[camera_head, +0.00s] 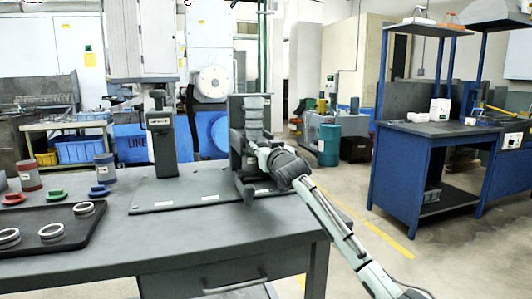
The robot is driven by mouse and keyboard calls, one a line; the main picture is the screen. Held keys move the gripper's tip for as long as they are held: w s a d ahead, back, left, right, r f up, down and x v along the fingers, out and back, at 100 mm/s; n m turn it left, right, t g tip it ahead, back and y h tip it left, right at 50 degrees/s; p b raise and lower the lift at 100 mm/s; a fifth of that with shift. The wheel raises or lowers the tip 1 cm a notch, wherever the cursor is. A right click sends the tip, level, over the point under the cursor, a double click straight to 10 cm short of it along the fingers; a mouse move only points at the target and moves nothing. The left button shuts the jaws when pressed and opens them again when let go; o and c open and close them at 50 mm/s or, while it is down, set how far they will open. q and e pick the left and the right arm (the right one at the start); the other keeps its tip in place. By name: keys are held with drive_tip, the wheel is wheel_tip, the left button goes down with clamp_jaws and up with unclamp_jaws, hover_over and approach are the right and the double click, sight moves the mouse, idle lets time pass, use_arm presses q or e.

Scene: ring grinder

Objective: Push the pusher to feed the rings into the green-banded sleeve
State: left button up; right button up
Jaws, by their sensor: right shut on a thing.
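My right gripper (258,150), on the arm from the lower right, is shut at the dark grey feeding fixture (251,112) on the workbench. It appears to hold the pusher, which is hidden or blends into the dark fixture. I cannot make out the green-banded sleeve. Light metal rings lie on the black tray at the left: one ring (83,209) near the back, one (51,232) in the middle and one (9,238) at the left edge. I cannot see whether rings sit inside the fixture. My left gripper is not in view.
The black tray (75,236) takes up the bench's left side. Behind it stand a red-banded sleeve (28,176) and a blue-banded sleeve (105,169), with red, green (57,195) and blue caps. A dark post (162,140) stands left of the fixture. The bench front is clear.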

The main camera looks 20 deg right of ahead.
drive_tip(key=shift+r, duration=0.15)
drive_tip(key=s, duration=0.6)
drive_tip(key=shift+s+d, duration=0.15)
drive_tip(key=shift+s, duration=0.05)
idle(0.5)
drive_tip(key=o, duration=1.1)
drive_tip(key=shift+s+d, duration=0.1)
drive_tip(key=shift+s, duration=2.45)
